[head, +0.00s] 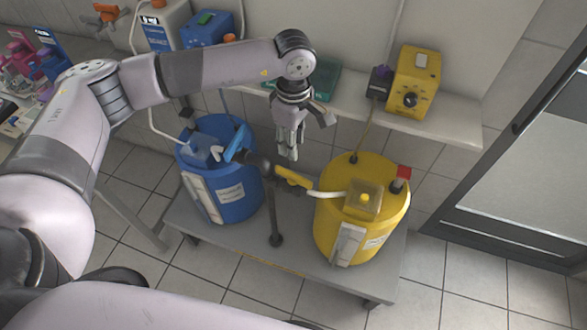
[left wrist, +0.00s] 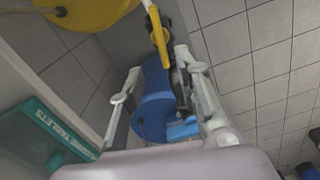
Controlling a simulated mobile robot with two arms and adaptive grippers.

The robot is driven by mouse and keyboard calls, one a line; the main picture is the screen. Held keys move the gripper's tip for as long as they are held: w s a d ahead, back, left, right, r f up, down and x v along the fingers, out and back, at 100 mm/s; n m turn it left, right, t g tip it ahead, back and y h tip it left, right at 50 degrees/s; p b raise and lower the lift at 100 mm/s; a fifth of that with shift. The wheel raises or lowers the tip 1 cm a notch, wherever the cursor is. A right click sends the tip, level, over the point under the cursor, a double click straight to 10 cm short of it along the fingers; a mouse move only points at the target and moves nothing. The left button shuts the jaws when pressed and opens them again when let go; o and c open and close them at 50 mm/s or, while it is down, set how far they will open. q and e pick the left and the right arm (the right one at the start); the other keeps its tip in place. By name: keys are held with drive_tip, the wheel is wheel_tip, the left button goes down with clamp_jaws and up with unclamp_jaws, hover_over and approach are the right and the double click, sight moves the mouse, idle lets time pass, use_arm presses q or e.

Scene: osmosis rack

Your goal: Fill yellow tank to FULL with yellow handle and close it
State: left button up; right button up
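The yellow tank (head: 330,222) stands on the right of a low grey stand in the head view; its edge shows at the top of the left wrist view (left wrist: 95,12). The yellow handle (head: 293,178) sits on a dark central post between the tanks, left of the yellow tank, and also shows in the left wrist view (left wrist: 158,38). My left gripper (head: 288,150) points down just above and behind the handle, apart from it. Its fingers (left wrist: 160,85) are spread with nothing held between them. The tank's fill level is not readable. My right gripper is out of view.
The blue tank (head: 235,200) and blue handle (head: 236,143) are left of the post. A wall shelf (head: 440,125) behind carries a yellow device (head: 413,80) and a green box (head: 325,82), close to my left wrist. A glass door stands right; floor in front is clear.

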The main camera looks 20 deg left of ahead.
sight(293, 174)
use_arm(q)
wheel_tip(293, 174, down, 13)
drive_tip(key=p, duration=0.3)
drive_tip(key=shift+r, duration=0.2)
drive_tip(key=shift+c, duration=0.5)
clamp_jaws()
